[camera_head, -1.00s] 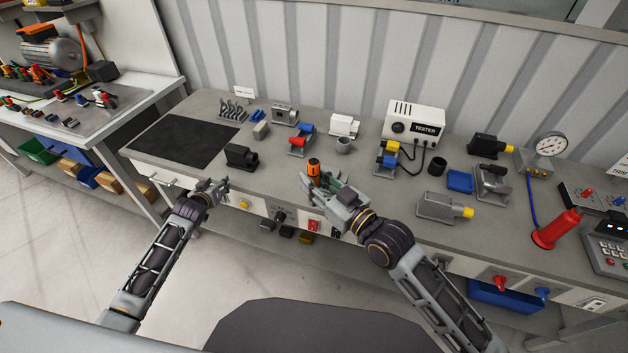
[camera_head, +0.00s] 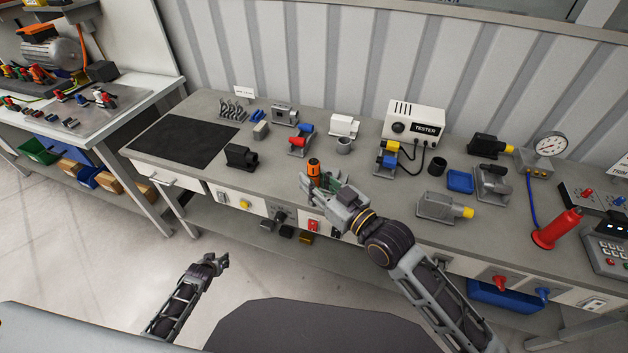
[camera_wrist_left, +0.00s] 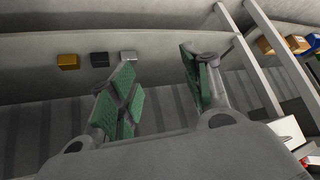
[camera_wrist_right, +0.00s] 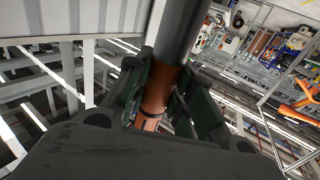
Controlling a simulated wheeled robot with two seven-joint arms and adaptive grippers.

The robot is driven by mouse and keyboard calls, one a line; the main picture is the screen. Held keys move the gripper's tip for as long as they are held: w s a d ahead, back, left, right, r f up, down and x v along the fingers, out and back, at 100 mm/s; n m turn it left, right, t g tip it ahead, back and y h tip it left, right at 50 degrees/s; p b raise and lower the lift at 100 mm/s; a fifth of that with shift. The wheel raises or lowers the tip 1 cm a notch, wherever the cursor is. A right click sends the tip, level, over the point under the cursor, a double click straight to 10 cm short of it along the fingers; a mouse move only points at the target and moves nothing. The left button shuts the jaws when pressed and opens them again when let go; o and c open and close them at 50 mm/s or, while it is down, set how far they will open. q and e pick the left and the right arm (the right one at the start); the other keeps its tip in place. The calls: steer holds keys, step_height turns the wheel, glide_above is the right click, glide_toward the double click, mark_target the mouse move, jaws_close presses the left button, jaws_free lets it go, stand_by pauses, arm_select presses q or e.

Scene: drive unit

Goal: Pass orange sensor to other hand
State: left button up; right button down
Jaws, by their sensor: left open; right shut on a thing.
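The orange sensor (camera_head: 314,168), an orange cylinder with a dark section, stands upright in my right gripper (camera_head: 322,188) in the head view, by the bench's front edge. In the right wrist view the orange body (camera_wrist_right: 154,105) sits between the green-padded fingers, with a dark cylinder part above it. My right gripper is shut on it. My left gripper (camera_head: 215,262) is low in front of the bench, left of and well apart from the sensor. In the left wrist view its green-padded fingers (camera_wrist_left: 160,90) are spread with nothing between them.
The grey bench (camera_head: 270,178) holds a black motor-like part (camera_head: 241,156), a red and blue part (camera_head: 300,140), a grey cup (camera_head: 344,146) and a tester box (camera_head: 414,122). A dark mat (camera_head: 185,138) lies at left. Open floor lies before the bench.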

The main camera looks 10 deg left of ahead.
arm_select(q)
steer(key=s+d+f+m+g+h, duration=0.1)
steer(key=s+d+f+g, duration=0.1)
steer(key=s+d+f, duration=0.5)
steer(key=s+d+f+m+g, duration=0.1)
steer(key=s+d+f, duration=0.1)
steer(key=s+f, duration=0.75)
steer(key=s+d+f+m+g, duration=0.1)
steer(key=s+d+f, duration=0.2)
steer(key=s, duration=0.8)
steer(key=s+d+f+m+g+h, duration=0.1)
steer(key=s+d+f+m+g, duration=0.1)
steer(key=s+d, duration=0.4)
steer(key=s+f, duration=0.1)
steer(key=s, duration=0.4)
steer(key=shift+d, duration=0.3)
steer(key=shift+f, duration=0.1)
